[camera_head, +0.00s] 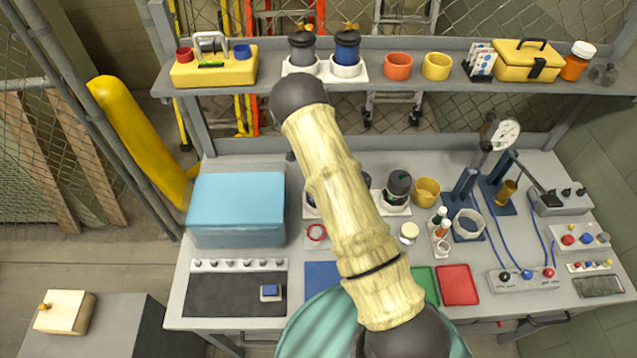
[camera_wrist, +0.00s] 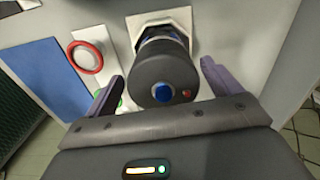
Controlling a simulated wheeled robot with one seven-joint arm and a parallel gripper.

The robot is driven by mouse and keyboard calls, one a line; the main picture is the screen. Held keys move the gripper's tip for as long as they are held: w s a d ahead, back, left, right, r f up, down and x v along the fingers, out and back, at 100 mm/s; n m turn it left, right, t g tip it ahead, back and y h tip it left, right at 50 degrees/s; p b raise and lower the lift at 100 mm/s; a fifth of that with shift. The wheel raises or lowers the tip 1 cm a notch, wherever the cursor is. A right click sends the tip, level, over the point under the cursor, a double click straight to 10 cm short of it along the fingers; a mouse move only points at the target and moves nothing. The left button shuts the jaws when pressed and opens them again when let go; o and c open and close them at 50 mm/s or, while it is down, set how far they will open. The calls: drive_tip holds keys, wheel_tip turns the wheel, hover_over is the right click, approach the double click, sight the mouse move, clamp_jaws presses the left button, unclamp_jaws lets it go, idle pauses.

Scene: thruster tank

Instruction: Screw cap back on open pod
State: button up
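In the wrist view, a dark grey round-topped pod or its cap (camera_wrist: 163,76), with a blue disc and a small red dot on its face, stands in a white angular holder (camera_wrist: 183,20). My gripper (camera_wrist: 160,80) is open, with one purple finger on each side of this dark cylinder and a narrow gap showing on both sides. I cannot tell whether the dark part is a separate cap. In the head view my arm hides the gripper and most of the bench pods; one dark pod (camera_head: 398,187) shows right of it. A round cream disc (camera_head: 409,230) lies nearby.
A red ring (camera_head: 316,232) lies on a white plate beside the pods. A light blue box (camera_head: 237,205) stands on the left of the bench. A yellow cup (camera_head: 426,191), a red tray (camera_head: 457,284) and a gauge press (camera_head: 503,135) stand on the right. More pods (camera_head: 347,45) stand on the shelf.

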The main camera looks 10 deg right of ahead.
drive_tip(key=shift+w+a, duration=0.1)
drive_tip(key=shift+r, duration=0.5)
wheel_tip(320, 180, up, 16)
drive_tip(key=b, duration=0.5)
drive_tip(key=shift+r, duration=0.2)
drive_tip(key=n+b, duration=0.1)
drive_tip(key=n, duration=1.3)
drive_tip(key=shift+w+b, duration=0.15)
drive_tip(key=shift+b, duration=0.15)
drive_tip(key=shift+f, duration=0.1)
